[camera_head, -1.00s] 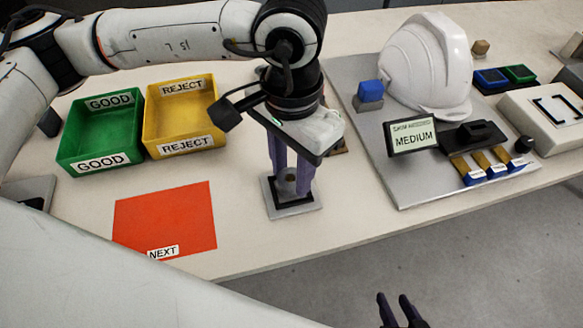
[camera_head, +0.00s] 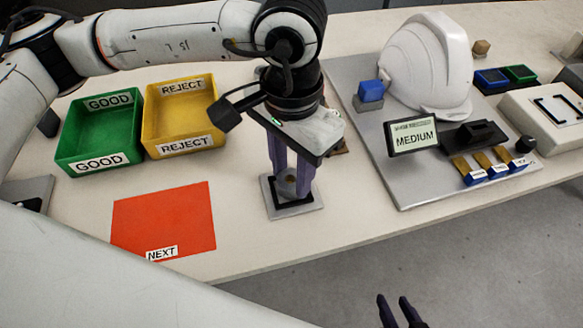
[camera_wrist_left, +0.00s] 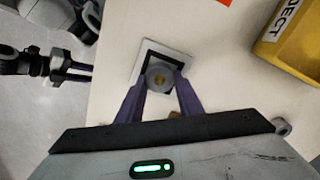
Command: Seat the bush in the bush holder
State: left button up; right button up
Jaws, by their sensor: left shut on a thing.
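The bush (camera_wrist_left: 158,76) is a round grey ring with a brass-coloured centre, held between the purple fingers of my left gripper (camera_wrist_left: 160,88). In the head view, my left gripper (camera_head: 291,190) points down over the bush holder (camera_head: 308,208), a grey square plate with a black square middle. The holder (camera_wrist_left: 143,50) also shows behind the bush in the left wrist view, and the bush covers much of its black middle. Whether the bush touches the holder or sits in it, I cannot tell. My right gripper (camera_head: 400,312) is open and empty, low in the head view beyond the table edge.
A green GOOD bin (camera_head: 100,130) and a yellow REJECT bin (camera_head: 182,115) stand left of the holder. A red NEXT mat (camera_head: 165,222) lies at front left. A grey board with a white helmet (camera_head: 430,65) and a MEDIUM display (camera_head: 411,135) is at right.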

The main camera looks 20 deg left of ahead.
pick_arm(q)
jog(key=shift+f+b, duration=0.4)
jog(key=shift+b, duration=0.2)
pick_arm(e)
jog(key=shift+f, duration=0.65)
pick_arm(q)
jog(key=o, duration=1)
jog(key=shift+c, duration=0.2)
pick_arm(e)
jog(key=shift+r, duration=0.1)
pick_arm(q)
jog(key=shift+r, duration=0.4)
notch_tip(320, 180, up, 10)
jog(key=shift+f, duration=0.25)
pick_arm(e)
jog(key=shift+r, duration=0.55)
